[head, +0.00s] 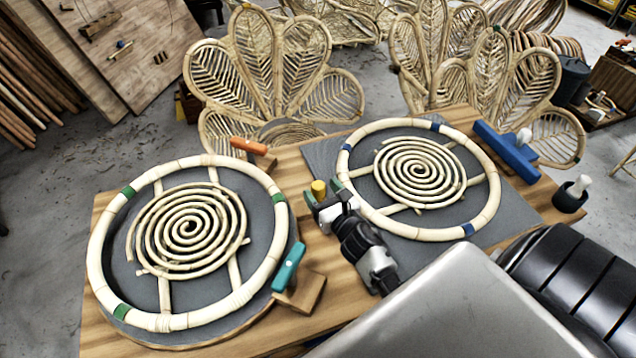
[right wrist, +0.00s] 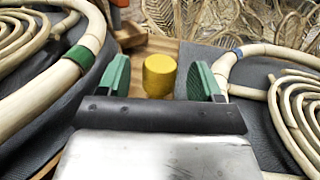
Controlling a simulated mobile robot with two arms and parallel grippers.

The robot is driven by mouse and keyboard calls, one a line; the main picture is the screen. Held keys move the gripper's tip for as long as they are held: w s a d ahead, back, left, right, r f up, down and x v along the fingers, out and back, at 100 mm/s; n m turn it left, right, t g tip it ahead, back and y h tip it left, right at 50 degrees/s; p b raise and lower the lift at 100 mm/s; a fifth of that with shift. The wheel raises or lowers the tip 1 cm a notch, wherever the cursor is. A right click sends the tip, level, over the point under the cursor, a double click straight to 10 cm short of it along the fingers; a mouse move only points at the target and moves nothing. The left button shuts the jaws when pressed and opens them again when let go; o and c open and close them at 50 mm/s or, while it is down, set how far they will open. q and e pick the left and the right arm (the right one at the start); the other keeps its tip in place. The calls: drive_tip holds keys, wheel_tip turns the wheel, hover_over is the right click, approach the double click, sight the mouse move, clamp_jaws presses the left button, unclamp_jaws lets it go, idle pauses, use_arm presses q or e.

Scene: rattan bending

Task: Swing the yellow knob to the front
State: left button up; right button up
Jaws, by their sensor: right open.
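The yellow knob (head: 318,188) is a short upright cylinder on the wooden table, in the gap between the two rattan rings. My right gripper (head: 325,193) is open, its green-padded fingertips close to the knob. In the right wrist view the knob (right wrist: 160,75) shows between the two fingers, with a gap on each side. I cannot tell whether the knob lies between the pads or just beyond them. My left gripper is not in view.
A left ring (head: 95,245) and a right ring (head: 350,150) with rattan spirals flank the knob. A teal handle (head: 289,267), an orange handle (head: 249,146) and a blue block (head: 507,152) stand around them. A dark cup (head: 569,198) sits at the right edge.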

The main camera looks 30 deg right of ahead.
drive_tip(key=shift+w, duration=1.05)
drive_tip(key=shift+c, duration=0.8)
clamp_jaws()
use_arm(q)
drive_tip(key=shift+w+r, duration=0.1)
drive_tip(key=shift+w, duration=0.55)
